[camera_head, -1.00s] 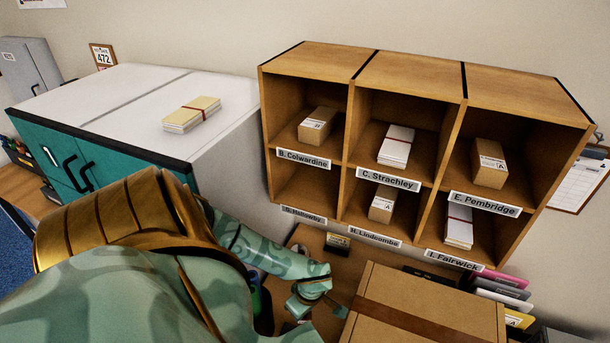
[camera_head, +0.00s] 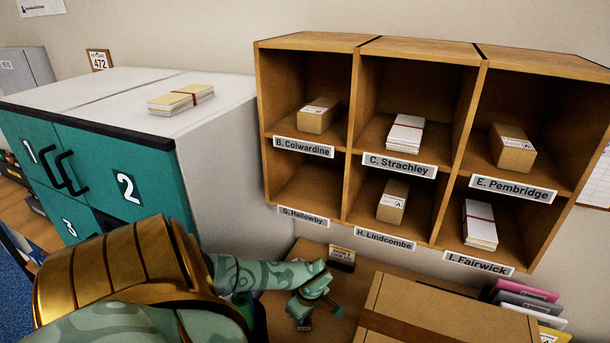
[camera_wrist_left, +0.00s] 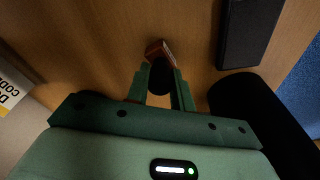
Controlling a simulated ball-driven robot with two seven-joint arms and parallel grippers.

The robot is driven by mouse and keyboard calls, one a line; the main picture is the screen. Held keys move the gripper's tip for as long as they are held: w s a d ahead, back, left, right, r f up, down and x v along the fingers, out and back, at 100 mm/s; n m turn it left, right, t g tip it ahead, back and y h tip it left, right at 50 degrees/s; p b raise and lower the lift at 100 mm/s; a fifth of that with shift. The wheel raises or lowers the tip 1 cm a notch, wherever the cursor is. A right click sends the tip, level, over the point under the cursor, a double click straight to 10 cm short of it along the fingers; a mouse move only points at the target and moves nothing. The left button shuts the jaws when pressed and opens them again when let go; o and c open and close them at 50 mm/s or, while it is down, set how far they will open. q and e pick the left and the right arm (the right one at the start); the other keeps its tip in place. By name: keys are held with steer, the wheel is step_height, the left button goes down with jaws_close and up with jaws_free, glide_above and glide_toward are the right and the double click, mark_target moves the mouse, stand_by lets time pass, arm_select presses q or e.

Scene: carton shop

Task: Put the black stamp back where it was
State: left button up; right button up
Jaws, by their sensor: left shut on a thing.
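My left gripper (camera_head: 310,310) is low over the wooden desk beside the big carton. In the left wrist view its two fingers (camera_wrist_left: 160,90) are closed around the black stamp (camera_wrist_left: 160,76). The stamp has a dark rounded handle and a reddish-brown end pointing at the desk; I cannot tell whether that end touches the wood. In the head view only a small dark bit of the stamp (camera_head: 304,328) seems to show under the fingers. My right gripper is in neither view.
A closed carton (camera_head: 432,305) stands right of my gripper, and a small sign (camera_head: 341,257) behind it. A dark flat block (camera_wrist_left: 240,32) lies on the desk in the wrist view. Pigeonholes (camera_head: 350,150) with parcels hang above. A white-topped teal cabinet (camera_head: 120,180) stands left.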

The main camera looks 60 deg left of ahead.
arm_select(q)
steer(key=shift+r, duration=0.15)
steer(key=o, duration=0.4)
steer(key=shift+f, duration=0.2)
steer(key=o, duration=0.4)
step_height(320, 180, up, 12)
steer(key=d+p, duration=0.1)
steer(key=p, duration=1)
steer(key=shift+w+d+r, duration=0.15)
steer(key=shift+w+d, duration=0.05)
steer(key=shift+d, duration=0.2)
